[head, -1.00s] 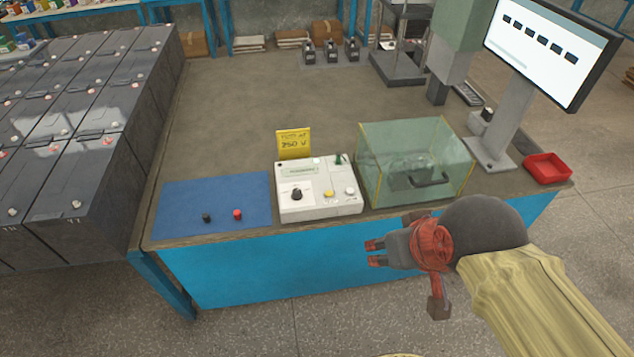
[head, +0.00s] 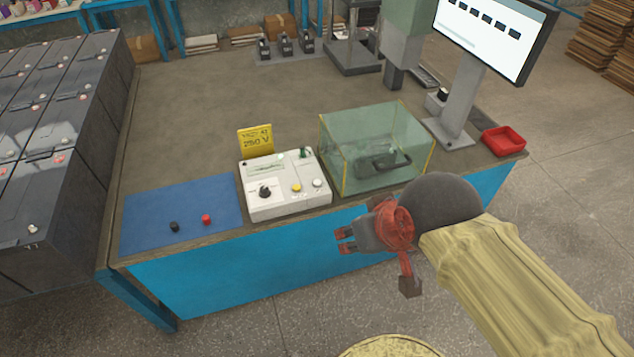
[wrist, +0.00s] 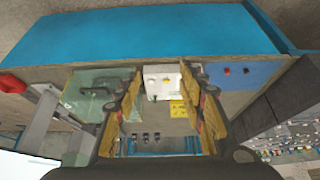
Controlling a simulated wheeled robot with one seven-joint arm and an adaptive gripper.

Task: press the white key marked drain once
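A white control box (head: 286,204) stands on the bench near its front edge. Its top has a black knob (head: 264,191), a yellow key (head: 296,187), a white key (head: 317,183) right of the yellow one, and a green part at the back right. The key markings are too small to read. My gripper (head: 345,239) is in front of the bench, right of the box and apart from it. In the wrist view its fingers (wrist: 165,105) are spread with nothing seen between them, and the box (wrist: 165,80) shows beyond them.
A clear case with yellow edges (head: 340,160) stands right of the box. A yellow sign (head: 256,141) is behind it. A blue mat (head: 150,215) with a black and a red knob lies left. A red tray (head: 503,141) and a monitor stand at the right.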

